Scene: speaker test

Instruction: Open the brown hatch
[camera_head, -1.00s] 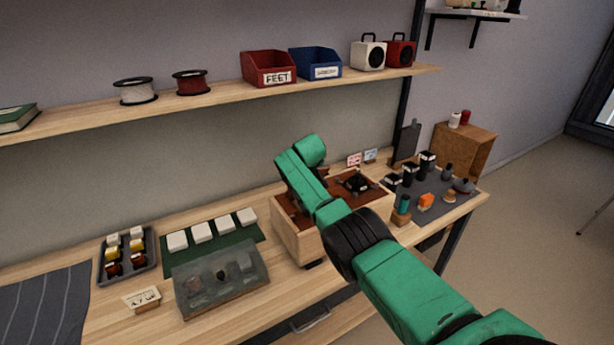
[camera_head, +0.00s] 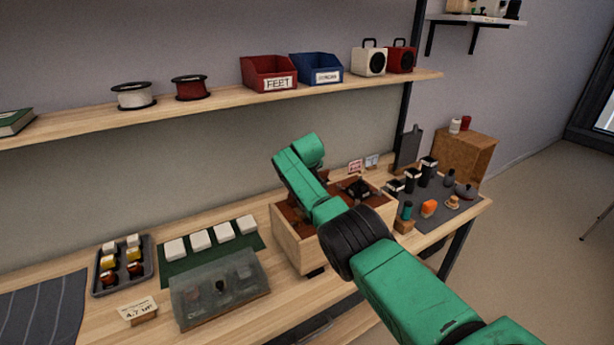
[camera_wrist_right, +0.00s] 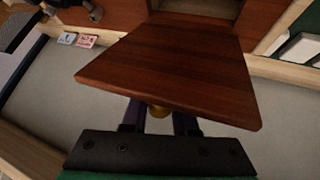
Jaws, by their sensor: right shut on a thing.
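The brown hatch (camera_wrist_right: 175,68) is a reddish-brown wooden panel that fills the middle of the right wrist view. It is tilted up, with a pale-sided opening (camera_wrist_right: 200,8) showing past its far edge. My right gripper (camera_wrist_right: 159,116) is shut on the hatch's small golden knob (camera_wrist_right: 158,111), between its two dark fingers. In the head view the light wooden box (camera_head: 291,243) with a brown top stands on the bench. My green right arm crosses in front of it and hides the right gripper and most of the hatch. My left gripper is not in view.
A clear-lidded case (camera_head: 205,300), a green mat (camera_head: 190,262) with white blocks and a grey tray (camera_head: 97,290) lie left of the box. A dark mat (camera_head: 440,208) with small parts lies right. A shelf (camera_head: 220,101) runs above the bench.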

